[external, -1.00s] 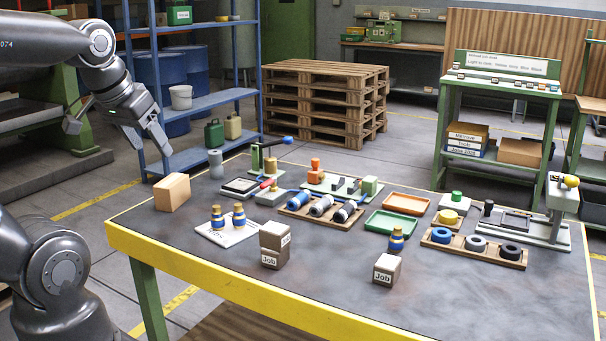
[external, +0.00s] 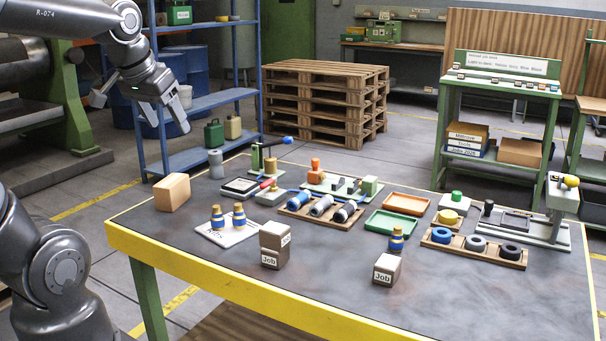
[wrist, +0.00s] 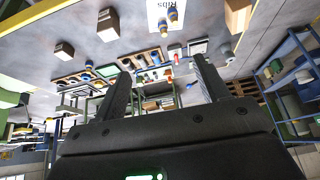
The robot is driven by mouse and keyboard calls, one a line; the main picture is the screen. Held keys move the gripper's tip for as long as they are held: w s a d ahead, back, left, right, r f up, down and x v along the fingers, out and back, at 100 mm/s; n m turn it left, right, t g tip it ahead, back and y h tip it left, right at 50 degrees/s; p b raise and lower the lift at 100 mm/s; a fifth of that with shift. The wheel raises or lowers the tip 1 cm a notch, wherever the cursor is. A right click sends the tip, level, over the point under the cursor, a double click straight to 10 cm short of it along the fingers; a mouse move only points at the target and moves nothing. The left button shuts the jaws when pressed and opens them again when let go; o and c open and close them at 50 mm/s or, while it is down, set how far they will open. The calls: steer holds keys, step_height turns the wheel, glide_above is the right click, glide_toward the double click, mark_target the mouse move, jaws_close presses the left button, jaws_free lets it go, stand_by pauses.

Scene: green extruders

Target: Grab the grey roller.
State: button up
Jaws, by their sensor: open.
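A wooden tray (external: 286,210) near the middle back of the table holds three rollers lying side by side. The middle one is the grey roller (external: 321,206), between a bluish roller (external: 298,200) and a dark-ended roller (external: 346,211). My gripper (external: 167,125) is open and empty, in the air beyond the table's back left, well to the left of the tray and above table height. In the wrist view my gripper's two fingers (wrist: 162,66) are spread. The tray shows small and inverted beyond them, so the grey roller is hard to tell there.
A grey cylinder (external: 216,164) stands at the table's back left, near a cardboard box (external: 172,192). Blue-and-gold pieces (external: 239,216) and Job blocks (external: 274,245) stand in front of the tray. A green tray (external: 390,223) lies right of it. Blue shelving (external: 215,101) stands behind my gripper.

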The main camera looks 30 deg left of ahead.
steer(key=w+a+r, duration=0.1)
steer(key=w+a, duration=0.2)
steer(key=w, duration=0.5)
steer(key=w+a, duration=0.2)
steer(key=w, duration=0.5)
steer(key=n, duration=0.1)
glide_above(216, 162)
steer(key=s+a, duration=0.2)
steer(key=s, duration=0.1)
step_height(216, 162, down, 21)
steer(key=shift+g, duration=0.5)
steer(key=x, duration=0.4)
steer(key=shift+w+d+f, duration=0.15)
steer(key=shift+w+f, duration=0.1)
steer(key=shift+x, duration=3)
steer(key=shift+w+d+r, duration=0.1)
steer(key=shift+w+r, duration=0.05)
steer(key=shift+w, duration=0.05)
steer(key=c, duration=1.2)
